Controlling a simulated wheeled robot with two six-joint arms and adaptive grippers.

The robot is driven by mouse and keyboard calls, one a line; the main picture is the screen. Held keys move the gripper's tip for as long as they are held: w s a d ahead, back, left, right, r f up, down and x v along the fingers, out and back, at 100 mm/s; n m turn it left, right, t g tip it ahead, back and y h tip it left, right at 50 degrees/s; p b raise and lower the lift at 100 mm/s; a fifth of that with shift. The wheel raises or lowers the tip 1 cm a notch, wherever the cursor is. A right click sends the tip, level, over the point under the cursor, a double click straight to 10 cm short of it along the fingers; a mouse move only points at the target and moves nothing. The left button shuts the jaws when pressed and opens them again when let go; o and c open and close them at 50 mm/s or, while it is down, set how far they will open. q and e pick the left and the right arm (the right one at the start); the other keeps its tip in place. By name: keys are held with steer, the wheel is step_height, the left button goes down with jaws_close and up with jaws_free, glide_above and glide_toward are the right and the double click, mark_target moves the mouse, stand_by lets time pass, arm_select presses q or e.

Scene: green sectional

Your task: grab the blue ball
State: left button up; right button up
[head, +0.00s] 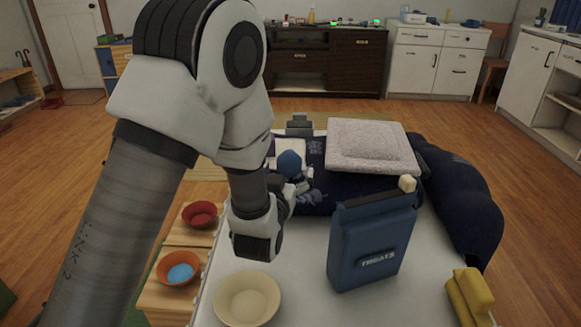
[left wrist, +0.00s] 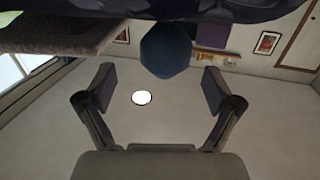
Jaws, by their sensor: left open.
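The blue ball (head: 290,163), dark and round, shows near the middle of the head view, by the dark blue cloth. In the left wrist view the ball (left wrist: 166,50) appears slightly faceted, at top centre, beyond the fingertips and roughly centred between them. My left gripper (head: 297,190) is just on the near side of the ball in the head view, partly hidden by my arm. In the left wrist view the left gripper (left wrist: 159,85) is open, with nothing between its fingers. My right gripper is in neither view.
A blue bag (head: 368,245) stands upright on the white surface (head: 300,290), right of my arm. A cream bowl (head: 247,299) sits in front. A red bowl (head: 199,214) and an orange bowl (head: 176,281) with light blue contents are at left. A pale cushion (head: 372,146) lies behind.

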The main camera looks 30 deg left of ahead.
mark_target(290, 160)
arm_select(q)
steer(key=x, duration=0.5)
steer(key=shift+a+b, duration=0.3)
steer(key=shift+a, duration=0.05)
steer(key=c, duration=1.3)
steer(key=shift+o, duration=0.2)
steer(key=shift+r, duration=0.1)
